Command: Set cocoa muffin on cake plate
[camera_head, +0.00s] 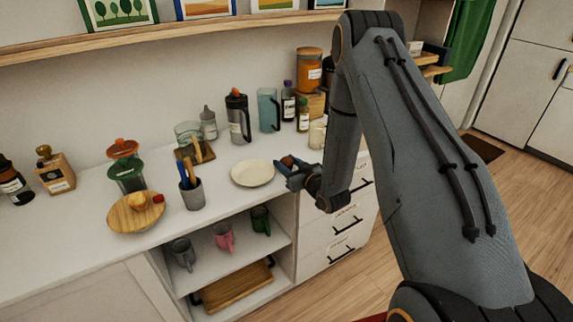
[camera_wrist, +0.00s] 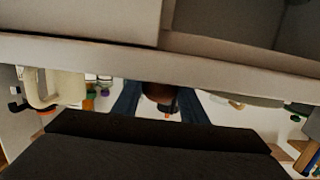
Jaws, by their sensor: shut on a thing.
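The cocoa muffin (camera_head: 287,161) is a small brown shape at the tip of my gripper (camera_head: 288,168), by the counter's front edge. My gripper is shut on it, just right of the cake plate. In the wrist view the dark brown muffin (camera_wrist: 158,92) sits between the two blue fingers of my gripper (camera_wrist: 158,102). The cake plate (camera_head: 252,173) is round, cream and empty, lying flat on the white counter. Muffin and plate look apart in the head view. I cannot tell the muffin's exact height above the counter.
A wooden board (camera_head: 125,216) with food and a grey cup with utensils (camera_head: 191,194) stand left of the plate. A glass and wooden coaster (camera_head: 195,152), a flask (camera_head: 238,118) and a teal pitcher (camera_head: 268,110) stand behind. Mugs (camera_head: 223,236) are on the shelf below.

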